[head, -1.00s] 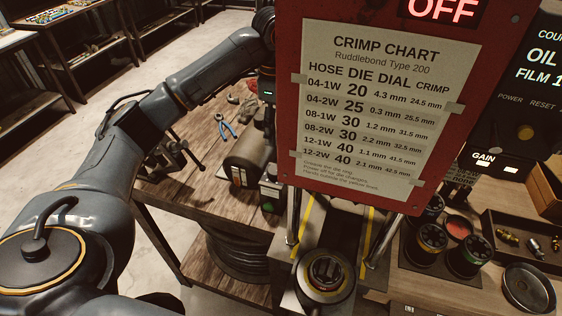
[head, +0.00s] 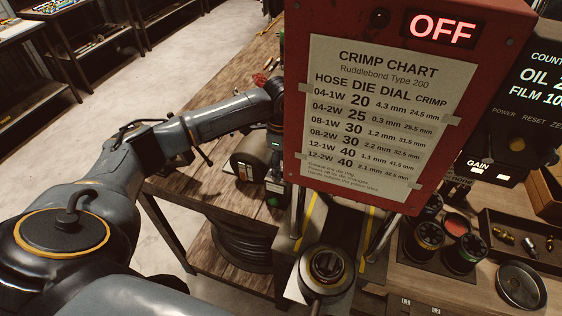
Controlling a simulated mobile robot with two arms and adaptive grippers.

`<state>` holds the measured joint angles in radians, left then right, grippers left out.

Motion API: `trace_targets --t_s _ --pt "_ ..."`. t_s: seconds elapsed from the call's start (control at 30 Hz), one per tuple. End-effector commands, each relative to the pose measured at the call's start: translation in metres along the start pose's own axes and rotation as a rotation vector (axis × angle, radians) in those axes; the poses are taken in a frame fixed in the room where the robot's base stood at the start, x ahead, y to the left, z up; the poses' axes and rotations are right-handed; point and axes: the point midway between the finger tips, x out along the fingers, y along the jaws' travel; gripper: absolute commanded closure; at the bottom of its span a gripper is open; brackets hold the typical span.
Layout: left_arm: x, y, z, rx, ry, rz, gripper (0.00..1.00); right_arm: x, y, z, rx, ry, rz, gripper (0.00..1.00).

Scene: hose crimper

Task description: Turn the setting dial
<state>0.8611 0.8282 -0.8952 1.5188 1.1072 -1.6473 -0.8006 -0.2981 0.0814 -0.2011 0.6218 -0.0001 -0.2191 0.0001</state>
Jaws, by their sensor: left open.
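My left arm comes in from the left and bends down behind the left edge of the red crimp chart panel (head: 297,30). My left gripper (head: 276,158) hangs below the wrist there, small and partly hidden by the panel; its fingers are hard to make out, and I see nothing held. A round black knob in a pale ring (head: 327,265) stands below the panel, between yellow-striped strips; it may be the setting dial, but I cannot read a scale. The gripper is above and left of it, apart from it. My right gripper is not in view.
The red panel shows "OFF" and hides what is behind it. A dark motor-like cylinder (head: 250,158) stands on the wooden bench (head: 205,185). At the right are a dark readout box (head: 520,95), spools (head: 428,238), a fittings tray (head: 505,222) and a round dish (head: 521,286).

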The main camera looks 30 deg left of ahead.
Motion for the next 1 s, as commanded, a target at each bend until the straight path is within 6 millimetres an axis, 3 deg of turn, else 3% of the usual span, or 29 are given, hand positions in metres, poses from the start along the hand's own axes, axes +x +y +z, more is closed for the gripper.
trace_targets --t_s 0.1,0.13,0.3,0.4,0.73,1.0 --pt "0.0001 0.0001 -0.0002 0.0 0.0 0.0 0.39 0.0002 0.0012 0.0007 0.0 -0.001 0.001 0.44" --pt "0.0001 0.0001 -0.0002 0.0 0.0 0.0 0.43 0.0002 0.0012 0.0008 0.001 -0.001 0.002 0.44" --pt "-0.0002 0.0001 -0.0003 0.0 0.0 0.001 0.77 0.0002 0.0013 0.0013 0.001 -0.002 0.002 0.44" --pt "-0.0003 0.0001 -0.0003 0.0 0.001 0.0 0.93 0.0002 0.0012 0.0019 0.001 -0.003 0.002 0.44" --pt "-0.0006 -0.0002 -0.0004 -0.05 0.001 0.0 0.93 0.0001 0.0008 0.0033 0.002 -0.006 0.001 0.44" --pt "-0.0004 -0.0004 -0.0008 -0.225 0.002 0.001 0.93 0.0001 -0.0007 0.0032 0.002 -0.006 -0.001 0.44"
